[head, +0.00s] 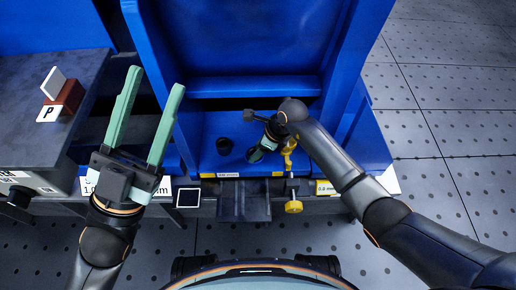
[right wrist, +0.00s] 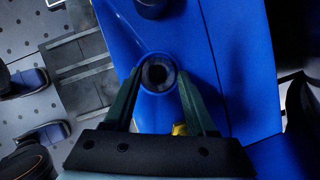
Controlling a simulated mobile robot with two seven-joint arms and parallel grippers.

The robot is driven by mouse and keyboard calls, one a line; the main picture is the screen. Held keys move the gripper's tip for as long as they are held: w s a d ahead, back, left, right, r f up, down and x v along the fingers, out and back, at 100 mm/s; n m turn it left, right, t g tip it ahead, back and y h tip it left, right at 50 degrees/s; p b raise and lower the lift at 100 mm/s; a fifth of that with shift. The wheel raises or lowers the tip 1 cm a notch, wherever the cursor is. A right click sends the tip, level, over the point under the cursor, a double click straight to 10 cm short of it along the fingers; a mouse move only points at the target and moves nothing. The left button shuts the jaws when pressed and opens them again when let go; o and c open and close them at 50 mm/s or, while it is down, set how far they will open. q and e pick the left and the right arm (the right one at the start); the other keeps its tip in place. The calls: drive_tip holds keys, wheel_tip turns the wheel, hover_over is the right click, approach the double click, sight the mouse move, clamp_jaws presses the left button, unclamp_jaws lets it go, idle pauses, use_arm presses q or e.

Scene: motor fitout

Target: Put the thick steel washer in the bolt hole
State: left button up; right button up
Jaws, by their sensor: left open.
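In the right wrist view a round blue boss with a dark bolt hole (right wrist: 158,75) lies between my right fingertips. A grey ring lines the hole; I cannot tell whether it is the thick steel washer or the hole's own wall. My right gripper (right wrist: 160,82) has its fingers apart at either side of the boss, with nothing visibly held between them. In the head view my right gripper (head: 257,154) points down at the blue base, and its wrist hides the hole. My left gripper (head: 153,85) is open and empty, raised at the left, away from the boss.
A yellow clamp knob (head: 293,207) sits at the front edge. Blue walls rise behind and right. A grey bench (head: 25,90) at left bears a brown block (head: 68,97).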

drive_tip(key=shift+s+f+p, duration=0.2)
drive_tip(key=shift+s+p, duration=0.05)
drive_tip(key=shift+p, duration=0.05)
drive_tip(key=p+v, duration=0.5)
drive_tip(key=v, duration=0.6)
drive_tip(key=s+a+r+m+g+y, duration=0.1)
drive_tip(key=s+a+r+m+y, duration=0.2)
drive_tip(key=s+a+r+y, duration=0.35)
drive_tip(key=s+a+r+m+g+y, duration=0.15)
drive_tip(key=s+a+r+y, duration=0.25)
drive_tip(key=s+r+y, duration=0.45)
drive_tip(key=s+d+r+m+t+y, duration=0.1)
drive_tip(key=d+r+m+t+y, duration=0.15)
drive_tip(key=r+m, duration=0.35)
drive_tip(key=d+r+m+t+y, duration=0.2)
drive_tip(key=d+r+m+t, duration=0.15)
drive_tip(key=r, duration=0.55)
drive_tip(key=d+r+m+t+h, duration=0.2)
drive_tip(key=d+m+t+h, duration=0.1)
drive_tip(key=m, duration=0.5)
drive_tip(key=d+r+m+t+h, duration=0.2)
drive_tip(key=d+r+m+t, duration=0.1)
drive_tip(key=d+m+t, duration=0.2)
drive_tip(key=d+r+m+t+h, duration=0.2)
drive_tip(key=d+m+t+h, duration=0.1)
drive_tip(key=m+t, duration=0.6)
drive_tip(key=shift+s+d+r+m+h, duration=0.25)
drive_tip(key=shift+s+d+m+h, duration=0.15)
drive_tip(key=shift+m, duration=0.4)
